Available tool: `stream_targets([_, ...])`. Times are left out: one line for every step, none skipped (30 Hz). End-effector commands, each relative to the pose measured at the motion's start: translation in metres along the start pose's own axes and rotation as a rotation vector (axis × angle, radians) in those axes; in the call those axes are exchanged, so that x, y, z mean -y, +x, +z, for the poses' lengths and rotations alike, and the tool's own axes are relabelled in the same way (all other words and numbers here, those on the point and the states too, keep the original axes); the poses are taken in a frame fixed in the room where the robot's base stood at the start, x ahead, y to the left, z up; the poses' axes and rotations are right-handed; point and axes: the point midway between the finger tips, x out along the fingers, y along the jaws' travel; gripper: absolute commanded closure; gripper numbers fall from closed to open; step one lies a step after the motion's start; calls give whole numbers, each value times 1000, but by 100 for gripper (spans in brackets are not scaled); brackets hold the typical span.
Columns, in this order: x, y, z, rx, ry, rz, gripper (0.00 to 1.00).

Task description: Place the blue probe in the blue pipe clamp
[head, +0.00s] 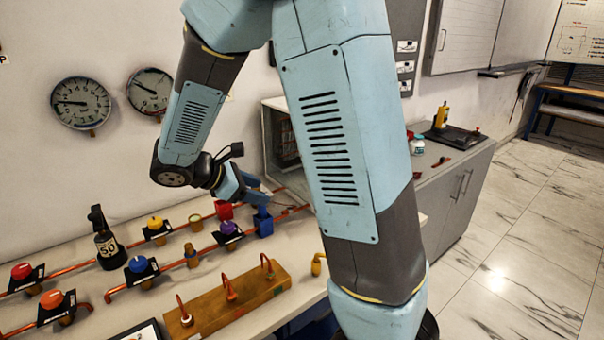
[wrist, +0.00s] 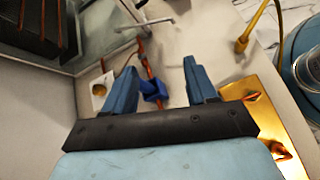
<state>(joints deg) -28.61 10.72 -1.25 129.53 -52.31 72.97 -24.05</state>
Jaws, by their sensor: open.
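The blue pipe clamp (head: 263,222) sits on the copper pipe along the wall, at the right end of the bench. In the wrist view the blue clamp (wrist: 152,90) shows between my two blue fingers, beyond them. My gripper (head: 258,193) is just above and behind the clamp in the head view. My gripper (wrist: 160,72) is open, with nothing visible held between the fingers. I cannot make out a blue probe in either view. Whether the fingers touch the clamp is unclear.
A red clamp (head: 224,210) sits left of the blue one. A wooden block (head: 205,308) with copper hooks lies in front. Coloured valves, including a purple one (head: 229,228), line the pipes. An open cabinet (head: 280,140) stands behind.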

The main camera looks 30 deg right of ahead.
Motion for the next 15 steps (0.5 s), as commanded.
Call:
stream_targets([6, 0, 12, -33, 57, -24, 43])
stream_targets([10, 0, 18, -53, 89, -37, 43])
stream_targets([15, 1, 24, -79, 130, -56, 43])
stream_targets([19, 1, 30, -98, 162, -71, 43])
stream_targets([23, 0, 35, -117, 195, -84, 43])
stream_targets([27, 0, 41, -143, 237, -101, 43])
stream_targets([31, 0, 45, -163, 270, -115, 43])
stream_targets([35, 0, 50, -181, 303, -128, 43])
stream_targets([41, -1, 56, -206, 344, -145, 43])
stream_targets([44, -2, 60, -226, 377, -159, 43])
stream_targets([48, -2, 64, -245, 411, -171, 43])
stream_targets([53, -4, 69, -270, 453, -187, 43])
stream_targets([57, -4, 73, -289, 486, -200, 43])
stream_targets([61, -5, 77, -308, 520, -212, 43])
stream_targets([66, -7, 82, -333, 562, -228, 43])
